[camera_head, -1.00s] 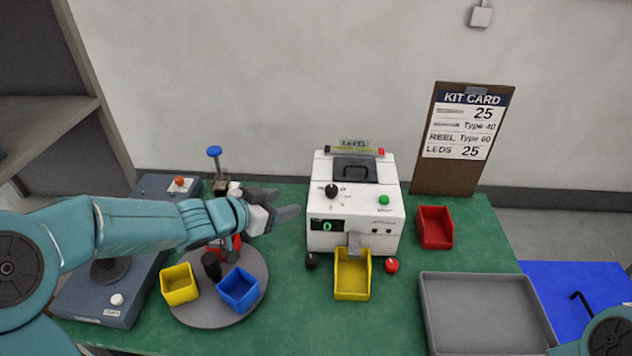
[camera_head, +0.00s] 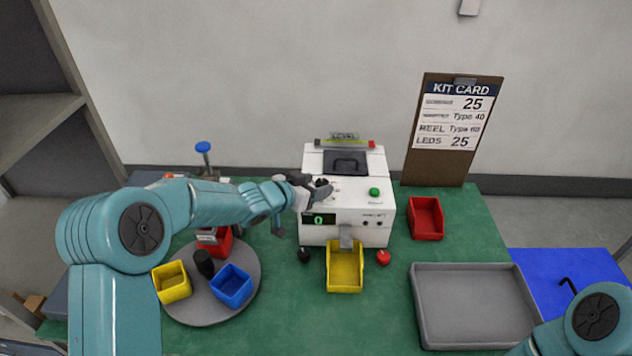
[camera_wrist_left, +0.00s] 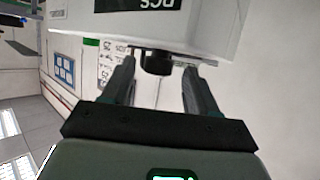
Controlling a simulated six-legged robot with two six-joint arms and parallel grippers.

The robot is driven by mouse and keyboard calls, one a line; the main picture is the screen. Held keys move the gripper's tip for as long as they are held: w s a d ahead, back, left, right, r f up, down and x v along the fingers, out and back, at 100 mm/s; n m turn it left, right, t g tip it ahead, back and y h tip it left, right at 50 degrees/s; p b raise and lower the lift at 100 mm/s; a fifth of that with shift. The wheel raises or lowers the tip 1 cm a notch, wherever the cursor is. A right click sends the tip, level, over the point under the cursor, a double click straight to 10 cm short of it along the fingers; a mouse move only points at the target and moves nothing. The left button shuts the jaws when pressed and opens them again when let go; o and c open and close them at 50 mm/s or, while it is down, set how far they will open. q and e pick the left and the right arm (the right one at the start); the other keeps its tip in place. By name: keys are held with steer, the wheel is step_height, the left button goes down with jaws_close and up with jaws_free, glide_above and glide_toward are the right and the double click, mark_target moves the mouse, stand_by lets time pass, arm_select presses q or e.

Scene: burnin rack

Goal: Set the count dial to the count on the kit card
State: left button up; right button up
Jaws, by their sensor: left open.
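The white counting machine (camera_head: 345,217) stands on the green table, and its small green display (camera_head: 319,219) reads 0. My left gripper (camera_head: 322,188) is at the machine's upper left, over the count dial. In the left wrist view the black dial (camera_wrist_left: 157,62) sits between the tips of the two open fingers (camera_wrist_left: 158,85), with a gap on each side. In the head view the gripper largely covers the dial, so its pointer cannot be read. The kit card (camera_head: 456,117) on a brown clipboard shows 25 at the top and LEDS 25 at the bottom. My right gripper is out of view.
A green button (camera_head: 374,192) is right of the dial. A yellow bin (camera_head: 345,270) stands under the chute, a red bin (camera_head: 426,219) to the right. A grey tray (camera_head: 475,338) lies front right. A round turntable (camera_head: 205,313) with small bins is at left.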

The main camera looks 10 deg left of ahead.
arm_select(q)
steer(key=shift+w+d+f, duration=0.15)
steer(key=shift+w+d, duration=0.05)
steer(key=shift+w, duration=0.1)
steer(key=shift+s+d, duration=0.1)
steer(key=shift+d, duration=0.1)
steer(key=shift+a, duration=0.15)
steer(key=shift+c, duration=0.9)
steer(key=c, duration=0.8)
steer(key=shift+b, duration=0.6)
steer(key=n+y+b, duration=0.1)
steer(key=b, duration=0.8)
steer(key=n+t+y+b, duration=0.1)
steer(key=n+y+b, duration=0.1)
steer(key=b, duration=0.8)
steer(key=d+n+y+b, duration=0.1)
steer(key=b, duration=0.9)
steer(key=shift+f+y, duration=0.35)
steer(key=shift+y, duration=0.05)
steer(key=shift+d+n+y+b, duration=0.1)
steer(key=shift+n+y+b, duration=0.6)
steer(key=shift+b, duration=0.15)
steer(key=shift+d+r+n+y+b, duration=0.1)
steer(key=shift+r+n+y+b, duration=0.1)
steer(key=shift+n+y+b, duration=0.4)
steer(key=shift+n+y, duration=0.4)
steer(key=shift+y, duration=0.1)
steer(key=shift+r, duration=0.15)
steer(key=o, duration=1)
